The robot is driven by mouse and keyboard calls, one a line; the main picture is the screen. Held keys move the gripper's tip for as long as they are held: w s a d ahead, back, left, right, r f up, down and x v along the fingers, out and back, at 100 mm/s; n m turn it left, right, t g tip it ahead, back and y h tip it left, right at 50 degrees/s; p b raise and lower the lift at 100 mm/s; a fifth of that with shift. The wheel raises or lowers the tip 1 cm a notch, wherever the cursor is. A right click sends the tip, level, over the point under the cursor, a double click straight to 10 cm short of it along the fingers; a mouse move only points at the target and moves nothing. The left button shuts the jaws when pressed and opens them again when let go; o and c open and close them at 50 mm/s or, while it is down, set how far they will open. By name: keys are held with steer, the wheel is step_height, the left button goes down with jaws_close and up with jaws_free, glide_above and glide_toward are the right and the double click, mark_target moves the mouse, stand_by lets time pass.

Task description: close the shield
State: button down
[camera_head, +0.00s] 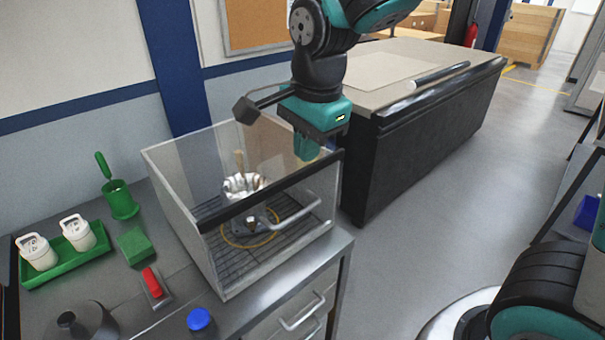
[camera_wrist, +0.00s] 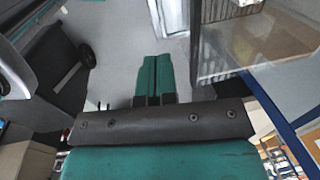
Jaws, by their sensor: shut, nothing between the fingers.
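The clear shield box (camera_head: 165,165) stands on the bench, with a dark bar (camera_head: 262,192) across its upper front edge. A grey handle (camera_head: 296,216) shows on its front below the bar; I cannot tell how far the front panel is open. My gripper (camera_head: 307,155) is shut and empty, pointing down at the box's upper right front corner; I cannot tell if it touches the bar. In the wrist view its teal fingers (camera_wrist: 153,78) are together, with a clear panel (camera_wrist: 240,45) to their right. A metal bowl (camera_head: 246,186) with a wooden-handled tool is inside the box.
A dark cabinet (camera_head: 420,125) stands behind right. The floor (camera_head: 420,240) between is clear.

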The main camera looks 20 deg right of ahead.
mark_target(298, 213)
steer(key=f+p, duration=0.1)
steer(key=f, duration=0.3)
steer(key=w+f+p, duration=0.1)
steer(key=f, duration=0.4)
steer(key=w+f+p, duration=0.1)
steer(key=f, duration=0.3)
steer(key=shift+a+f, duration=0.3)
steer(key=shift+a, duration=0.05)
